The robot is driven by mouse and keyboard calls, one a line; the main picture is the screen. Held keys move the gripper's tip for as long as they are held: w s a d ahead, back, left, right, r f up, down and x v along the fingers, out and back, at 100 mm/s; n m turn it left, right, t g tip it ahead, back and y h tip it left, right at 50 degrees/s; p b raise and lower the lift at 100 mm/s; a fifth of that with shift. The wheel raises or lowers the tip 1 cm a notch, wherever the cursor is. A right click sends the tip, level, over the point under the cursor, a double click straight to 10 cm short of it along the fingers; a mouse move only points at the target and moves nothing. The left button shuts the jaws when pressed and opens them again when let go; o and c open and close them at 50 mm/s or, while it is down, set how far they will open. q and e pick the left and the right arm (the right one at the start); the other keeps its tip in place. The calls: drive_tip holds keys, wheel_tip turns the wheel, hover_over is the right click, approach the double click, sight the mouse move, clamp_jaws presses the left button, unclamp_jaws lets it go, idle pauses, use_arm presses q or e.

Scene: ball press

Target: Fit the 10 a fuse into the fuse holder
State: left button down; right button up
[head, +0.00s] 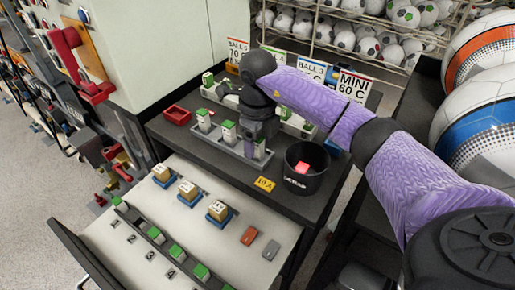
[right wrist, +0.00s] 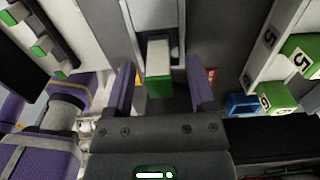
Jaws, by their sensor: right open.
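My right gripper (head: 258,150) reaches down over the grey tray (head: 222,144) on the dark bench in the head view. In the right wrist view its two purple fingers (right wrist: 161,88) stand apart, with a green-ended pale block (right wrist: 159,84) showing between them. I cannot tell whether they touch it. Green-topped white blocks stand in the tray, one at the left (head: 204,121) and one nearer the gripper (head: 229,132). A yellow 10 A label (head: 264,184) lies at the bench's front edge. I cannot make out which piece is the fuse or the fuse holder. My left gripper is not in view.
A black scrap bin (head: 306,181) holding a red piece (head: 302,169) stands right of the gripper. A red tray (head: 177,115) sits at the left. The open pale drawer (head: 225,262) in front holds boxes on blue bases (head: 188,200), a red-brown block (head: 249,235) and a grey one (head: 270,250).

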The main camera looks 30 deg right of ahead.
clamp_jaws()
